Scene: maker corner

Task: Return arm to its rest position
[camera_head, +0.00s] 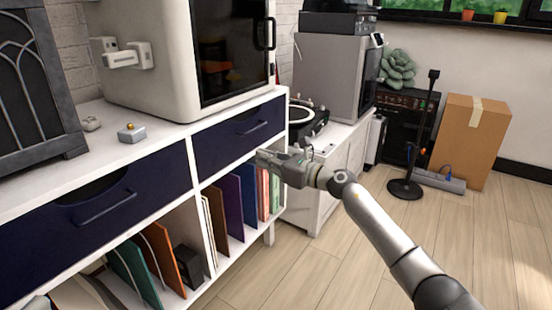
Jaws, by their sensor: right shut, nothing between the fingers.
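My right arm reaches in from the lower right. My right gripper (265,157) is shut and empty. It appears in front of the right navy drawer (238,134), below and right of its handle; I cannot tell whether it touches the furniture. My left gripper is not in view.
A white cabinet with a left navy drawer (107,208) and upright folders (233,205) below fills the left. A 3D-printer-like machine (160,75) stands on top. A turntable (308,118), a microphone stand (405,188) and a cardboard box (468,140) are to the right. Wooden floor (335,275) is open.

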